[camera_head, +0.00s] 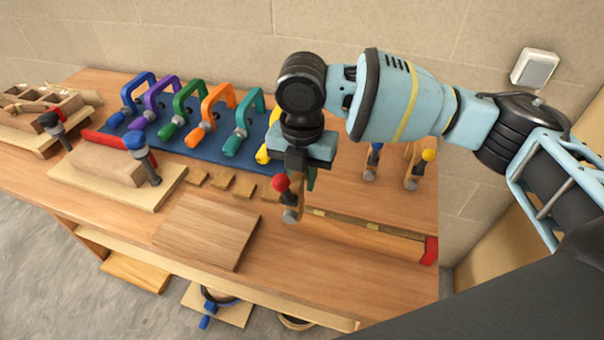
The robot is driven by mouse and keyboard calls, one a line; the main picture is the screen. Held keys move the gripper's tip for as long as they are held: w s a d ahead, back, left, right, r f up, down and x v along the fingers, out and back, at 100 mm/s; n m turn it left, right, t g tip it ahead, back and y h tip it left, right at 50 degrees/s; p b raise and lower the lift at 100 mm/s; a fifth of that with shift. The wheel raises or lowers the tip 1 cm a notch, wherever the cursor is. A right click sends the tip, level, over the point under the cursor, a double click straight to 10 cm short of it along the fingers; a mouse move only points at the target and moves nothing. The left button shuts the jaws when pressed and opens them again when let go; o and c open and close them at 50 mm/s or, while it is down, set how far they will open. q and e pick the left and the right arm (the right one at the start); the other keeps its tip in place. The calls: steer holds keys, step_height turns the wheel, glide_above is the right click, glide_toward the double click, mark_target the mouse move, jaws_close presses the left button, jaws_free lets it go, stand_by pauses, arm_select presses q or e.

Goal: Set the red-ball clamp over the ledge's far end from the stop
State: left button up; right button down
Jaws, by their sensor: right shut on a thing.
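My right gripper (300,168) points down over the table and is shut on the red-ball clamp (290,207). That clamp has a wooden body, a red ball (280,183) on its left and a grey foot at the bottom. The ledge, a long orange-brown wooden bar (365,238), lies along the front right of the table. A red stop (431,251) is at its right end. The clamp hangs at the ledge's left end; I cannot tell whether it touches the wood. My left gripper is not in view.
A blue-ball clamp (374,163) and a yellow-ball clamp (417,170) stand behind the ledge. Several coloured C-clamps stand on a blue mat (190,148) at left. A flat wooden board (208,231) lies left of the ledge. Small wooden blocks lie behind it.

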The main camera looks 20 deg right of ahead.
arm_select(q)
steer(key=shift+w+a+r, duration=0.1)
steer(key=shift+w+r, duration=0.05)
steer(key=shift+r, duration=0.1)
arm_select(e)
steer(key=shift+f, duration=0.4)
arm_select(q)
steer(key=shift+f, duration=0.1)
arm_select(e)
steer(key=shift+f, duration=0.25)
steer(key=shift+f, duration=1.75)
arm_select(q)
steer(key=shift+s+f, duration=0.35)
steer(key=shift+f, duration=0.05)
arm_select(e)
steer(key=shift+f, duration=0.35)
steer(key=shift+f, duration=0.3)
